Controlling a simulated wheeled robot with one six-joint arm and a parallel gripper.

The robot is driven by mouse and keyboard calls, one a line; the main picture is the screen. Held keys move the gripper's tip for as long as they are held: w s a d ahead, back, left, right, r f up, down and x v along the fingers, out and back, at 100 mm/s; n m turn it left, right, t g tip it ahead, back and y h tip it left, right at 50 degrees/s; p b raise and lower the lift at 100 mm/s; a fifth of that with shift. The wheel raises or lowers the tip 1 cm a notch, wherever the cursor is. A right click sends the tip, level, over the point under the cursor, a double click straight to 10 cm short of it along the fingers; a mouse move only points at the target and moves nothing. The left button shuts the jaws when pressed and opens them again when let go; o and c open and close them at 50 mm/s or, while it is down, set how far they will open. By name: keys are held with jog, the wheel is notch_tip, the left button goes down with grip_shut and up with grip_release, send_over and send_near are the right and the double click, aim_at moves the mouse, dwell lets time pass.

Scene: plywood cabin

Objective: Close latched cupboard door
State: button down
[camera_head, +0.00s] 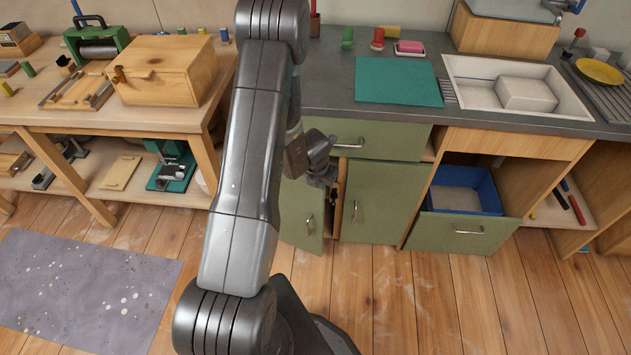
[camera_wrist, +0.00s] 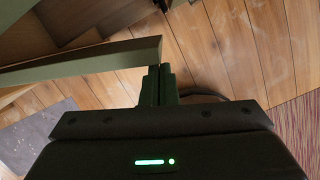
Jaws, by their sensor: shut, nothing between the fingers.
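The green cupboard door (camera_head: 300,210) with a metal handle stands ajar below the counter, left of a second green door (camera_head: 382,200). A dark gap shows between the two. My gripper (camera_head: 325,172) is in front of the upper part of the ajar door, partly hiding it. In the wrist view, my gripper (camera_wrist: 158,78) has its fingers together and empty, close to the end of a pale green door panel (camera_wrist: 90,62). I cannot tell whether they touch it. The latch cannot be made out.
A green drawer (camera_head: 385,138) sits above the doors. To the right, an open low front (camera_head: 465,232) juts out below a blue tub (camera_head: 465,182). A workbench (camera_head: 175,118) stands at left. A grey mat (camera_head: 85,285) lies on the floor, which is otherwise clear.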

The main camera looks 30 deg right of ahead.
jog(key=shift+w+d+p, duration=0.4)
jog(key=shift+w+d, duration=0.1)
jog(key=shift+d, duration=0.35)
jog(key=shift+a, duration=0.1)
